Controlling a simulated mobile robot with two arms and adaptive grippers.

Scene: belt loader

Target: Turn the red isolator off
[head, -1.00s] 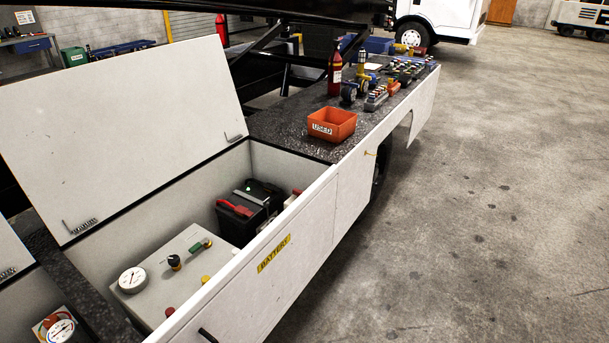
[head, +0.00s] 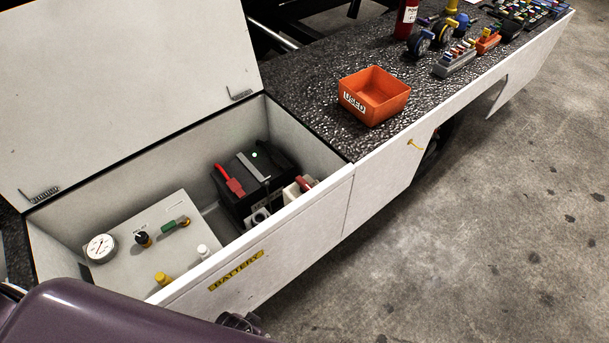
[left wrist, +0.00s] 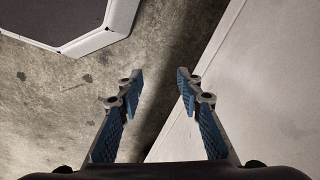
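In the head view, an open compartment marked "BATTERY" (head: 237,271) holds a black battery (head: 262,190). A red lever-like part (head: 228,180) lies on the battery's left side. A small red piece (head: 306,183) sits on a white block at the right, partly hidden by the front wall; I cannot tell for sure which is the isolator, or its position. My left gripper (left wrist: 160,76) is open and empty in the left wrist view, over the concrete floor beside a pale panel. Its fingers are not clear in the head view. My right gripper is not in view.
The raised lid (head: 120,85) stands behind the compartment. A grey panel with a gauge (head: 101,248) and several knobs fills its left part. An orange "USED" bin (head: 374,96) stands on the dark deck. Concrete floor (head: 480,240) at the right is clear.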

